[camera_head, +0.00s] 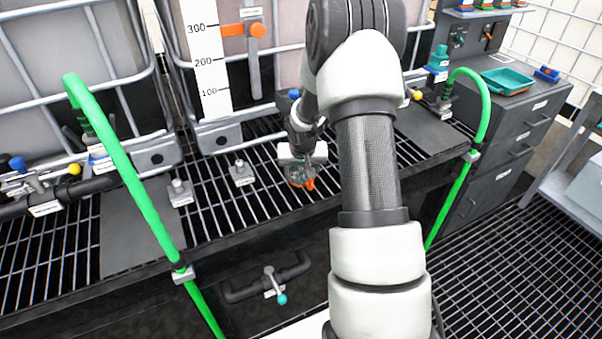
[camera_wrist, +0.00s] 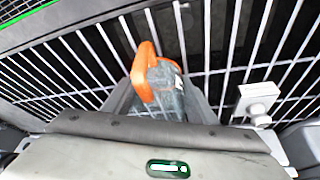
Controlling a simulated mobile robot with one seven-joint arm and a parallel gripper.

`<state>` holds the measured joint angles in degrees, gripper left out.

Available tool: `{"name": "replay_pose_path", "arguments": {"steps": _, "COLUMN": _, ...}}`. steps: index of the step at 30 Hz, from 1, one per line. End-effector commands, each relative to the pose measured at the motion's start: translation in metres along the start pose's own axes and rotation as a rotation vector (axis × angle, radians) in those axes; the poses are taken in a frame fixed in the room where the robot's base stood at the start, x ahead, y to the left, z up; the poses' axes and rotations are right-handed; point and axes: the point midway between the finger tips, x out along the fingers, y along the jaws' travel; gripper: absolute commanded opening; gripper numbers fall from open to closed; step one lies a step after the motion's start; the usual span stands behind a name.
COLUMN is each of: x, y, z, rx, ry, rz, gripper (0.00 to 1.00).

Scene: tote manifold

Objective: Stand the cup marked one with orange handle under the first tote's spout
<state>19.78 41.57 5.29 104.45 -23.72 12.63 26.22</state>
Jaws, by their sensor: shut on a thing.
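My gripper (camera_head: 299,168) is over the slatted grate of the bench in the head view, mostly seen from behind. It is shut on a cup with an orange handle (camera_head: 307,184). In the wrist view the grey, see-through cup (camera_wrist: 168,92) sits between the two fingers of my gripper (camera_wrist: 160,103), its orange handle towards the upper left. Its mark is too small to read. I cannot tell whether its base touches the grate. A spout assembly with a blue knob (camera_head: 17,163) is under the left tote (camera_head: 60,45). Which tote is first cannot be read.
A tote with a level scale (camera_head: 206,60) stands behind my arm. Small grey blocks with posts (camera_head: 242,173) stand on the grate (camera_head: 225,205). Green hoses (camera_head: 130,180) arch over the bench front. A dark cabinet (camera_head: 505,125) holds a teal tray (camera_head: 507,80) at right.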

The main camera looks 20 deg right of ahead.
Motion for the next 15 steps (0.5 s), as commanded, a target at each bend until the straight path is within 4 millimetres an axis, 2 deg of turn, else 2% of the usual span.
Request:
{"name": "replay_pose_path", "arguments": {"steps": 3, "x": 0.0046, "y": -0.0002, "z": 0.0020, "rx": 0.000, "ry": 0.000, "rz": 0.000, "gripper": 0.30}}
{"name": "replay_pose_path", "arguments": {"steps": 4, "x": 0.0028, "y": -0.0002, "z": 0.0013, "rx": 0.000, "ry": 0.000, "rz": 0.000, "gripper": 0.57}}
{"name": "replay_pose_path", "arguments": {"steps": 6, "x": 0.0026, "y": -0.0001, "z": 0.0014, "rx": 0.000, "ry": 0.000, "rz": 0.000, "gripper": 0.69}}
{"name": "replay_pose_path", "arguments": {"steps": 7, "x": 0.0027, "y": -0.0001, "z": 0.0014, "rx": 0.000, "ry": 0.000, "rz": 0.000, "gripper": 0.71}}
{"name": "replay_pose_path", "arguments": {"steps": 15, "x": 0.0018, "y": 0.0000, "z": 0.0011, "rx": 0.000, "ry": 0.000, "rz": 0.000, "gripper": 0.71}}
